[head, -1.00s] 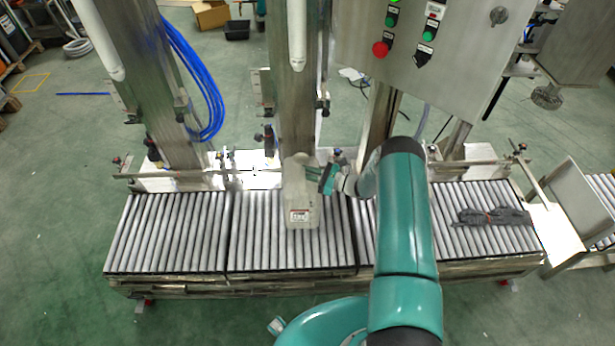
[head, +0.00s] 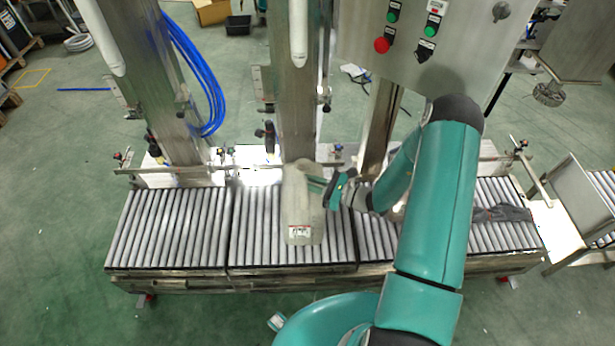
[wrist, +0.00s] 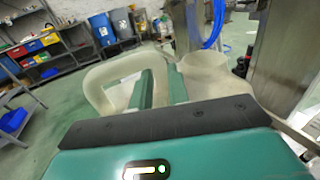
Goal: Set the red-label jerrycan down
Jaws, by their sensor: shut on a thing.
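The white translucent jerrycan with a red label (head: 299,215) is over the middle of the roller conveyor (head: 180,230) in the head view. My gripper (head: 318,185) reaches it from the right, near its top, and is shut on it. In the wrist view the two fingers of my gripper (wrist: 160,88) are at the handle of the jerrycan (wrist: 105,78), with the neck beside them on the right. The jerrycan looks roughly upright. Whether its base touches the rollers or hangs just above them, I cannot tell.
Steel columns (head: 297,100) and a guide rail (head: 240,168) stand behind the conveyor. A control box (head: 425,50) hangs at the upper right. A dark cloth-like item (head: 500,213) lies on the right rollers, partly behind my arm. The left rollers are clear.

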